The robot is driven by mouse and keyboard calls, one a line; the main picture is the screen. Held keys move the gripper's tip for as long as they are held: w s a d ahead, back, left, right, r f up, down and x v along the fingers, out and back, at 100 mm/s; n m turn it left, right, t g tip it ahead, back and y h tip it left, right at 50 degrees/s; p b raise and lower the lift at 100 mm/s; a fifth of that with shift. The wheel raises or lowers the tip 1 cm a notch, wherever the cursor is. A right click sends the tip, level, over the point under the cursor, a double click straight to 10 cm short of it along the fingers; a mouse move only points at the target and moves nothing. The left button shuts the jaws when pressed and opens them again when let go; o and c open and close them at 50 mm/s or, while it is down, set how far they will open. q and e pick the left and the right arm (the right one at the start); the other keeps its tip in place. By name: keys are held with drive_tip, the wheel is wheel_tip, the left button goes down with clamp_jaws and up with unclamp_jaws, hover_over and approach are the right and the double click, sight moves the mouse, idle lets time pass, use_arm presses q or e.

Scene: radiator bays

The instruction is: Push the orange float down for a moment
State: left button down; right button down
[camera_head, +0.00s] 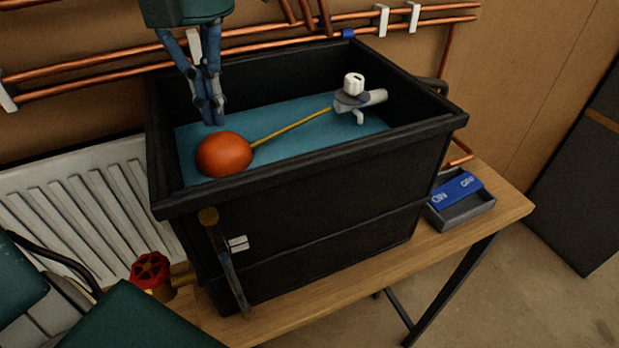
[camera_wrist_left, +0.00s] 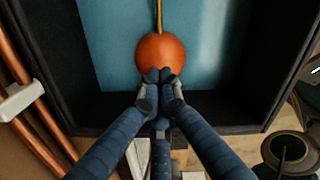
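The orange float (camera_head: 223,154) rests at the water surface inside a black tank (camera_head: 310,205). A thin yellow rod (camera_head: 292,126) joins it to a grey valve (camera_head: 362,98) with a white knob on the tank's right side. My left gripper (camera_head: 212,120) reaches down into the tank with its fingertips together and nothing between them. The tips are just above and behind the float. In the left wrist view the fingertips (camera_wrist_left: 158,76) overlap the near edge of the float (camera_wrist_left: 160,52); I cannot tell whether they touch it. My right gripper is not in view.
The tank stands on a wooden bench (camera_head: 290,320). Copper pipes (camera_head: 275,27) run along the wall behind. A red valve wheel (camera_head: 150,270) and white radiator (camera_head: 95,205) are at left. A grey tray with a blue sign (camera_head: 456,188) sits right of the tank.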

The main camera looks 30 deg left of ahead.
sight(219, 137)
use_arm(q)
drive_tip(key=shift+f, duration=0.2)
idle(0.3)
drive_tip(key=shift+f+b, duration=0.55)
drive_tip(key=shift+b, duration=0.1)
drive_tip(key=shift+f, duration=0.15)
drive_tip(key=shift+f+b, duration=0.6)
drive_tip(key=shift+f, duration=0.2)
idle(0.3)
drive_tip(key=shift+f+b, duration=0.6)
drive_tip(key=shift+f, duration=0.2)
